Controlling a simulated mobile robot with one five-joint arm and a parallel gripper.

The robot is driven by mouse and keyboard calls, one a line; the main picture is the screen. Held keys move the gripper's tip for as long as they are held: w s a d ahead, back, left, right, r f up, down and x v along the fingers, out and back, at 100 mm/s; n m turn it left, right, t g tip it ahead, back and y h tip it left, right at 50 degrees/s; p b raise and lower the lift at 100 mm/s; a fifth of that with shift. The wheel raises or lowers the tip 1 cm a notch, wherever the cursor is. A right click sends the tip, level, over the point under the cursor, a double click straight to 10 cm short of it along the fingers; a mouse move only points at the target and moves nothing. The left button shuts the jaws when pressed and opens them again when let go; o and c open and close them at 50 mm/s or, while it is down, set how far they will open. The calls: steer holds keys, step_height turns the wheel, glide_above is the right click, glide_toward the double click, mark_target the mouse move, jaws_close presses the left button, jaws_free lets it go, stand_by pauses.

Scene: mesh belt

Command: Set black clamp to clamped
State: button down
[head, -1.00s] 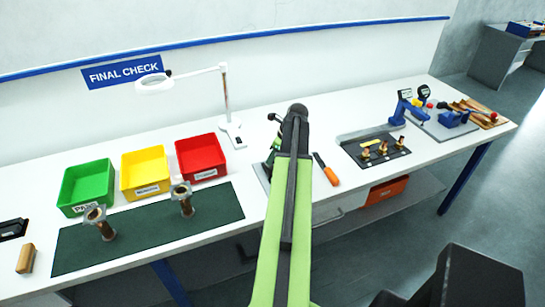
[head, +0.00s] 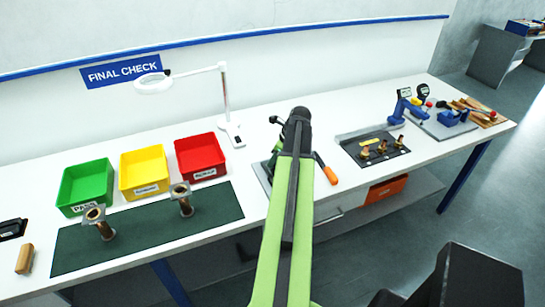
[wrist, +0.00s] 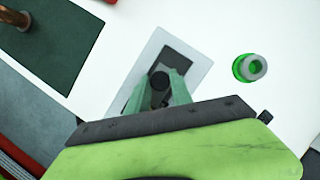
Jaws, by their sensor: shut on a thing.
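The black clamp's dark round handle end (wrist: 159,80) shows in the wrist view between the two teal fingers of my gripper (wrist: 160,93). The fingers are shut on it. A pale grey plate (wrist: 151,52) with a dark patch lies beneath. In the head view my arm stretches over the bench and hides most of the clamp and the fingertips. A small black knob on a lever (head: 275,120) shows just left of my arm's end; I cannot tell whether it belongs to the clamp. The clamp's exact lever position is hidden.
An orange-handled tool (head: 327,170) lies right of my arm. A magnifier lamp (head: 232,130) stands behind on the left, beside the red bin (head: 200,155). A dark tray with brass parts (head: 372,152) is to the right. A green ring-shaped thing (wrist: 250,67) shows in the wrist view.

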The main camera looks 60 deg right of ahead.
steer(key=c, duration=1.1)
jaws_free()
steer(key=shift+s+a, duration=0.15)
steer(key=shift+s, duration=0.1)
steer(key=p+v, duration=1.6)
steer(key=v, duration=0.1)
steer(key=shift+r, duration=0.25)
steer(key=shift+w, duration=0.15)
